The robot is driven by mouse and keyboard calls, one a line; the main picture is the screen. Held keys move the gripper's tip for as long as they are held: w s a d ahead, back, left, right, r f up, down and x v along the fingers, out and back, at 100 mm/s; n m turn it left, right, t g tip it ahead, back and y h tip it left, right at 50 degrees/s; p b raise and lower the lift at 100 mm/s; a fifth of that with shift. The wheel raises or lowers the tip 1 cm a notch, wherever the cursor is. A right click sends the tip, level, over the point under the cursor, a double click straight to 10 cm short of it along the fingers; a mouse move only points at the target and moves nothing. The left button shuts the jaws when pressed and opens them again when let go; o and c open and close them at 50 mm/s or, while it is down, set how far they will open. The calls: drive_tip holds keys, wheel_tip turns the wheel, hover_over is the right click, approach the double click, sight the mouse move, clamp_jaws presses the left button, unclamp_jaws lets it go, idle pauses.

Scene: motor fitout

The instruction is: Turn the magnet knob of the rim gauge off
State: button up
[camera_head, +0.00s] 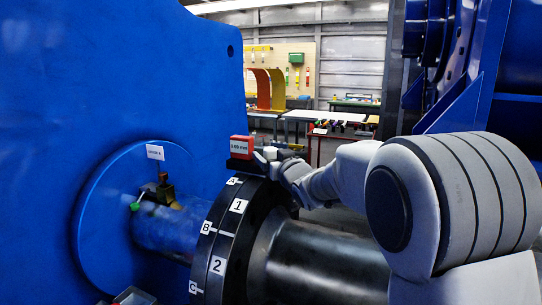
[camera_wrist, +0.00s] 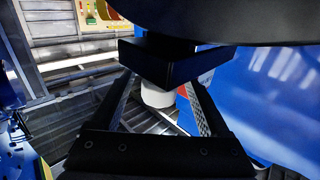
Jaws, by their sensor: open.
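The rim gauge (camera_head: 241,146) has a red housing with a white display and a black base, and sits on top of the black flange rim (camera_head: 238,222). In the wrist view its black base (camera_wrist: 168,62) hangs under the dark rim. A pale round knob (camera_wrist: 157,96) shows beneath the base. My gripper (camera_head: 268,156) is close at the right of the gauge. In the wrist view my open gripper (camera_wrist: 158,88) has one finger on each side of the knob, with gaps visible. The knob's marking and the fingertips' exact depth are hidden.
A large blue housing (camera_head: 95,75) fills the left, with a tagged fitting (camera_head: 163,190) and a shaft (camera_head: 170,232) before the flange. A thick metal shaft (camera_head: 320,262) runs right beneath my arm. A workbench (camera_head: 330,115) stands far behind.

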clamp_jaws()
idle(0.4)
